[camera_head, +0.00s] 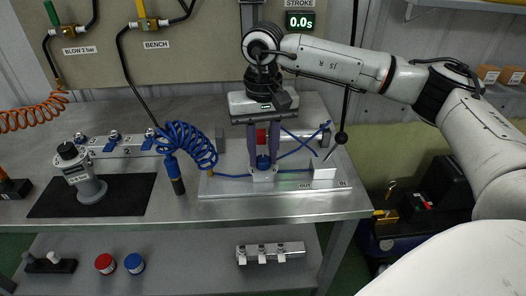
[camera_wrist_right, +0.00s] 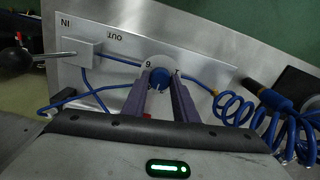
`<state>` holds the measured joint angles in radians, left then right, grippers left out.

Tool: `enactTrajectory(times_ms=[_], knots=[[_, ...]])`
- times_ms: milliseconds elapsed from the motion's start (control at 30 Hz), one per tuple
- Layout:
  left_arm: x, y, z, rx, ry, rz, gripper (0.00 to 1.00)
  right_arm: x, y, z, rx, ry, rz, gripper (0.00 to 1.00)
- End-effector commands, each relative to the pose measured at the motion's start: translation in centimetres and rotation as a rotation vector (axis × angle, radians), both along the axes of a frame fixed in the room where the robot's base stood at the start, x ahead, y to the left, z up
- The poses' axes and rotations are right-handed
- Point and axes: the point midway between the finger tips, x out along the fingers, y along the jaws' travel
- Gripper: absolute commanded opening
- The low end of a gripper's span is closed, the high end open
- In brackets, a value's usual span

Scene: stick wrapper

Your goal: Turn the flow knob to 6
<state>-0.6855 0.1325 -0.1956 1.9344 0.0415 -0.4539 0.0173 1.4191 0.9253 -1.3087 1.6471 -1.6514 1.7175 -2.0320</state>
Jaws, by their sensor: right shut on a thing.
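The blue flow knob (camera_head: 263,162) sits on a small white block on the light base plate (camera_head: 225,188). My right gripper (camera_head: 263,153) points down at it, with one purple finger on each side. In the right wrist view the fingers of the gripper (camera_wrist_right: 160,82) are shut on the blue knob (camera_wrist_right: 158,77). A white dial face with a small dark digit shows behind the knob; the fingers hide part of it, and I cannot read the setting surely. My left gripper is not in view.
Blue tubes run from the block to the white OUT block (camera_head: 325,171) and to a coiled blue hose (camera_head: 190,143). A black-knobbed lever (camera_head: 341,138) stands at the right. A grey regulator (camera_head: 80,175) stands on a black mat at the left. The stroke display (camera_head: 300,22) reads 0.0s.

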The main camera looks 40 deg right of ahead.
Motion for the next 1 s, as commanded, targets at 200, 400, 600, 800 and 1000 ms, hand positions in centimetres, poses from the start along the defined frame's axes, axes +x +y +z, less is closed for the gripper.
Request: enactTrajectory(times_ms=[200, 400, 600, 800, 1000], knots=[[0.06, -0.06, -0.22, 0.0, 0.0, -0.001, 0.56, 0.02, -0.04, -0.04, -0.001, 0.0, -0.134, 0.04], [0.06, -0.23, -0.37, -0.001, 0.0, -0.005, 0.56, 0.04, -0.04, 0.0, 0.0, -0.001, -0.314, 0.04], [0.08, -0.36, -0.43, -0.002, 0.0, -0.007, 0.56, 0.05, -0.06, 0.06, 0.0, -0.001, -0.505, 0.04], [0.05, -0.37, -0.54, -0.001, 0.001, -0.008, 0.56, 0.05, -0.06, 0.07, 0.0, -0.002, -0.695, 0.04], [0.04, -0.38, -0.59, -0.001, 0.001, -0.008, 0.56, 0.07, -0.04, 0.12, 0.001, -0.002, -0.885, 0.04]])
